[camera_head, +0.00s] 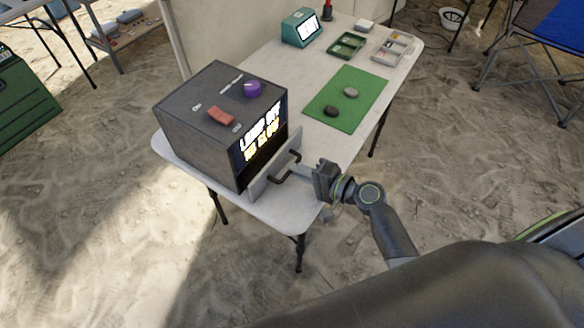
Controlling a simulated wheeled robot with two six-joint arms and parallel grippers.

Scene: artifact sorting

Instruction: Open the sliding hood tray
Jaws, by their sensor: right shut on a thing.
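A dark grey box-shaped hood (190,120) stands on the near left end of the white table, with a lit screen (262,130) on its front. Its sliding tray (262,181) shows as a light grey front panel with a dark handle (283,178), at the bottom of the hood's front face. My right gripper (300,173) reaches in from the right and is shut on the handle. The tray's inside is hidden. My left gripper is not in view.
A purple knob (253,89) and a red block (221,116) are on the hood's top. A green mat (366,87) with two stones lies on the table (312,93). Farther back are a teal device (300,28), a green tray (347,45) and a sectioned tray (391,50).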

